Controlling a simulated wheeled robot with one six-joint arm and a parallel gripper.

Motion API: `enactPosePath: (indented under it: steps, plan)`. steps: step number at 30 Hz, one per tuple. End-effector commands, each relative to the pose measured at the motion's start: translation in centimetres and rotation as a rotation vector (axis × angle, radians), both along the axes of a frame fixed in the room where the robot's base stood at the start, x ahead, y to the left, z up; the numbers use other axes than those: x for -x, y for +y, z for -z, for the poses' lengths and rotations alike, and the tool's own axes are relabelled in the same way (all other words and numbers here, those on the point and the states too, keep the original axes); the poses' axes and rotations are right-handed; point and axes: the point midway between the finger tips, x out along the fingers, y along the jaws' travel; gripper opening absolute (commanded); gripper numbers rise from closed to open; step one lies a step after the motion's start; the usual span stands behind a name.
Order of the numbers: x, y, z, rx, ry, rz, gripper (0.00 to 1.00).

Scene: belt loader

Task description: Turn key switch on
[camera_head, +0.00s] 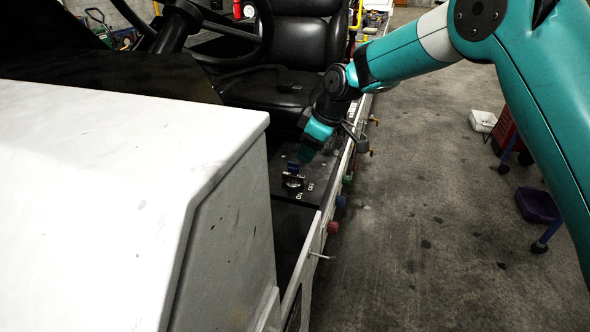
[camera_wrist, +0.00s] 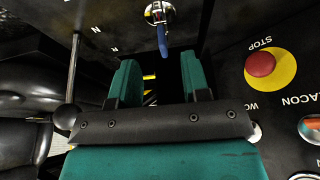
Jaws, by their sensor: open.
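The key switch (camera_head: 293,181) is a round silver fitting on the dark panel beside the seat, with ON and OFF lettering near it. It also shows at the top of the wrist view (camera_wrist: 158,13). A blue key (camera_wrist: 162,42) sticks out of it towards my gripper and shows as a small blue patch in the head view (camera_head: 293,167). My gripper (camera_wrist: 160,72) has its two green fingers apart with nothing between them. The key is just beyond the fingertips, roughly in line with the gap. In the head view my gripper (camera_head: 306,155) is close above the panel, partly dark and hard to make out.
A red stop button (camera_wrist: 260,64) on a yellow disc is right of my fingers. A lever with a black ball knob (camera_wrist: 67,116) stands to the left. The black seat (camera_head: 285,92) and steering wheel (camera_head: 235,40) are behind; a white housing (camera_head: 110,190) is at front left.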

Motion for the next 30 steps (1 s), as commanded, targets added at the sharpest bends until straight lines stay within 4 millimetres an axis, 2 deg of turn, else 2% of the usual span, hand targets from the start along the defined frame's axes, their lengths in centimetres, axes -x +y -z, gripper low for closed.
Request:
enactPosePath:
  steps: [6,12,17,25,30]
  plan:
    - [-0.6,1.9,4.4,0.000,0.002,-0.004,0.43]
    - [-1.1,3.1,7.0,-0.001,0.000,-0.006,0.43]
    - [-1.2,3.4,7.9,0.000,0.000,-0.005,0.43]
    - [-1.2,3.4,8.0,-0.001,0.000,-0.005,0.43]
    - [-1.2,3.4,7.9,-0.001,0.000,-0.005,0.04]
